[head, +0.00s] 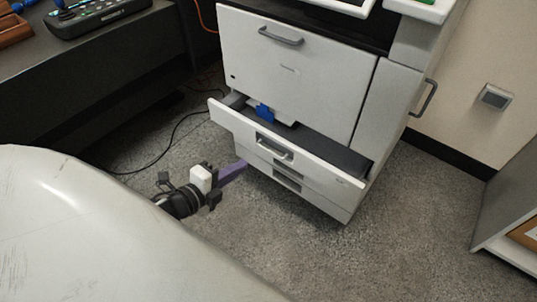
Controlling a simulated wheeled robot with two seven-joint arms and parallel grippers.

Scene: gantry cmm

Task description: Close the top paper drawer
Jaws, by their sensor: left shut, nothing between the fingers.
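The top paper drawer (222,117) of the white printer (290,75) is pulled partway out, its inside showing dark with a blue guide (265,112). A recessed handle (273,148) sits in the middle of its front. A lower drawer (318,198) below it looks shut. My left gripper (241,166) is shut and empty, its purple fingers pointing at the lower left part of the drawer fronts. I cannot tell whether the fingertips touch the printer. My right gripper is not in view.
A dark desk (100,60) with a control panel (95,15) stands at the left. A black cable (165,150) lies on the grey carpet. The floor in front and to the right of the printer is clear. A grey cabinet (508,215) stands at the far right.

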